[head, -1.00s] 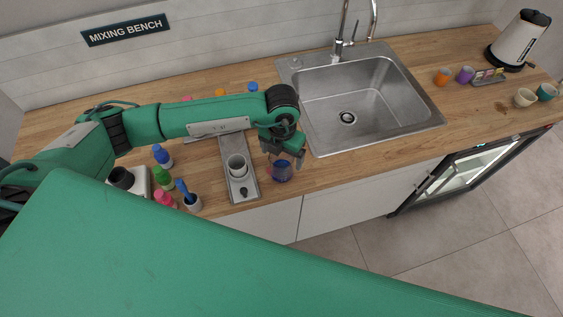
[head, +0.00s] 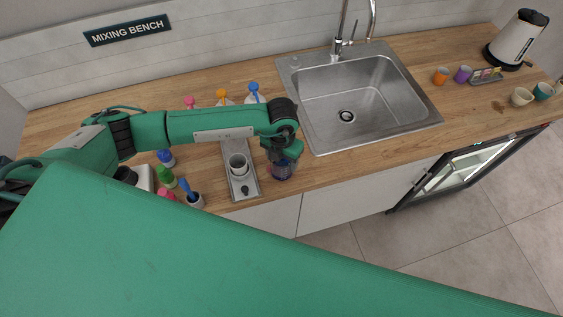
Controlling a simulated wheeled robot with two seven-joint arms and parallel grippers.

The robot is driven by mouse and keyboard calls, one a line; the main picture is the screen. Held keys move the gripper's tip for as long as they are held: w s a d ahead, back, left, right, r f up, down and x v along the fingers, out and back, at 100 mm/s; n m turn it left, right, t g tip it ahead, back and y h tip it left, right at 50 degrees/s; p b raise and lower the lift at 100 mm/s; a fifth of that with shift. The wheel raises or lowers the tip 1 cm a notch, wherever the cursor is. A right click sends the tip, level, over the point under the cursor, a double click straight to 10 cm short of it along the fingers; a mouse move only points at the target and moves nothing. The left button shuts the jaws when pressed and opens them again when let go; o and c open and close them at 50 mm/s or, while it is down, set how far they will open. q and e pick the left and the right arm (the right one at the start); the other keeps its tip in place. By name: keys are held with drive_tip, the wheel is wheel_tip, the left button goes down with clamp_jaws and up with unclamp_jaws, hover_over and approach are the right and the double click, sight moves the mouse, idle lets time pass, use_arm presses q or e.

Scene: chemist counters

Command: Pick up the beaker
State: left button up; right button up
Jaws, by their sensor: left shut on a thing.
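The beaker (head: 281,173) is a small clear vessel with dark blue contents. It stands upright near the counter's front edge, left of the sink. My left gripper (head: 282,161) reaches down over it from above and is shut on it; the fingers hide its upper part. I cannot tell whether its base is touching the counter. My right gripper is not in view.
Several coloured bottles, such as a green one (head: 165,177), and a pot with a blue tool (head: 194,200) are further left. The sink (head: 355,100) is to the right.

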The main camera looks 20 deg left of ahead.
use_arm(q)
drive_tip(key=shift+r, duration=0.15)
drive_tip(key=shift+r+b, duration=0.55)
drive_tip(key=shift+r, duration=0.5)
wheel_tip(320, 180, up, 18)
drive_tip(key=b, duration=0.6)
drive_tip(key=shift+f, duration=0.25)
drive_tip(key=s+a+f+m, duration=0.2)
drive_tip(key=a+f+m, duration=0.1)
drive_tip(key=m, duration=1.3)
drive_tip(key=s+a+f+m, duration=0.2)
drive_tip(key=f+m, duration=0.4)
drive_tip(key=m, duration=1.1)
drive_tip(key=shift+s+a+f+m, duration=0.2)
drive_tip(key=shift+a+f+m, duration=0.1)
drive_tip(key=shift+a, duration=0.6)
